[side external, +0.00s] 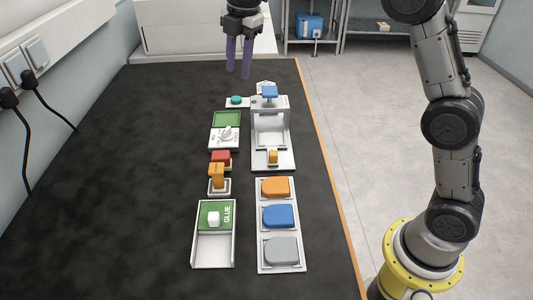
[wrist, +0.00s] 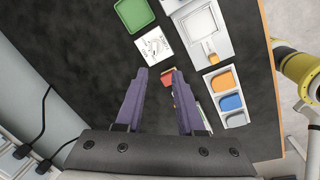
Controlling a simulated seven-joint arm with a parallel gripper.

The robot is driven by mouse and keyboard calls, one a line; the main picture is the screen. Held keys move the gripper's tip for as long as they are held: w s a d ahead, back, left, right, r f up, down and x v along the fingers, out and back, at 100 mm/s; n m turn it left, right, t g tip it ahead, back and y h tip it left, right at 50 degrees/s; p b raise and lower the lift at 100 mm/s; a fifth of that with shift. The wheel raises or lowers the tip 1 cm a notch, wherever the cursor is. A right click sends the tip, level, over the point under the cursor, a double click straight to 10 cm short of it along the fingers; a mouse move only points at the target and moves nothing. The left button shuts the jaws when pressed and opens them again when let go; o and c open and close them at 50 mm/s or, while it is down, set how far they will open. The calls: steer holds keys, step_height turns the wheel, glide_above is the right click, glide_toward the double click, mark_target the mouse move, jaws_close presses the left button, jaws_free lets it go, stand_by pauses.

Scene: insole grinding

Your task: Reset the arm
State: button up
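My gripper (side external: 239,58) is high over the far end of the dark table (side external: 110,180) in the side view, pointing down. Its two purple fingers are apart with nothing between them. In the wrist view my gripper (wrist: 157,75) is also open and empty, and the table and its parts lie well below the fingertips. My gripper touches nothing on the table.
A white machine (side external: 288,150) stands mid-table, with a tray (side external: 263,240) of orange, blue and grey pieces in front. A glue box (side external: 197,250), red block (side external: 221,156), orange block (side external: 216,172) and green pad (side external: 227,118) lie left. The table's left side is clear.

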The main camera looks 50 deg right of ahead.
steer(key=s+d+r+m+t, duration=0.1)
steer(key=s+d+r+m, duration=0.2)
steer(key=s, duration=0.7)
steer(key=s+r+m+t, duration=0.25)
steer(key=s+r, duration=0.25)
steer(key=s, duration=0.4)
steer(key=s+d+f+m, duration=0.1)
steer(key=s+f+m, duration=1.2)
steer(key=s+m, duration=0.1)
steer(key=shift+s+f, duration=0.2)
steer(key=shift+s, duration=0.4)
